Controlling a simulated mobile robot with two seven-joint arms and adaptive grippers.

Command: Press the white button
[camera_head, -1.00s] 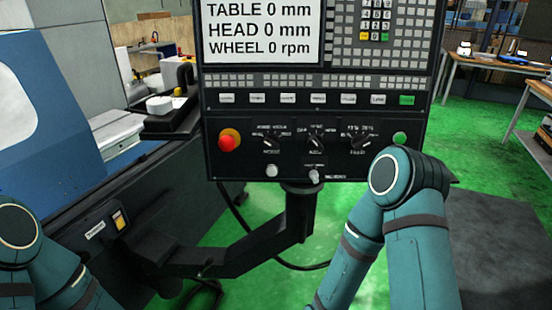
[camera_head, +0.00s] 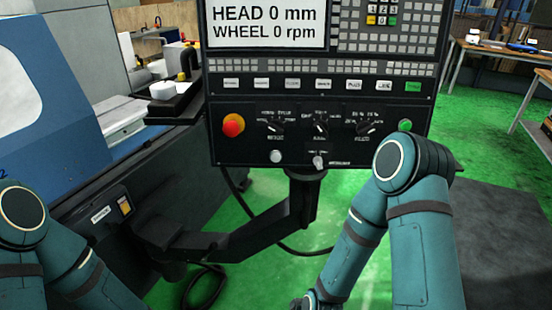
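A round white button (camera_head: 276,156) sits on the lower left of the black control panel (camera_head: 232,157), below the red emergency knob (camera_head: 233,125). A pale knob or switch (camera_head: 319,162) is to its right. My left arm (camera_head: 75,270) is at the lower left and my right arm (camera_head: 415,240) at the lower right, with its forearm reaching down to the bottom edge. Both arms are apart from the white button in the picture. Neither gripper's fingers show.
A row of white rectangular keys (camera_head: 323,84) and a green key (camera_head: 413,86) lie above three rotary dials. A green round button (camera_head: 405,125) is at the panel's right. The panel stands on a black support arm (camera_head: 240,241). The blue-grey machine (camera_head: 50,110) is at left.

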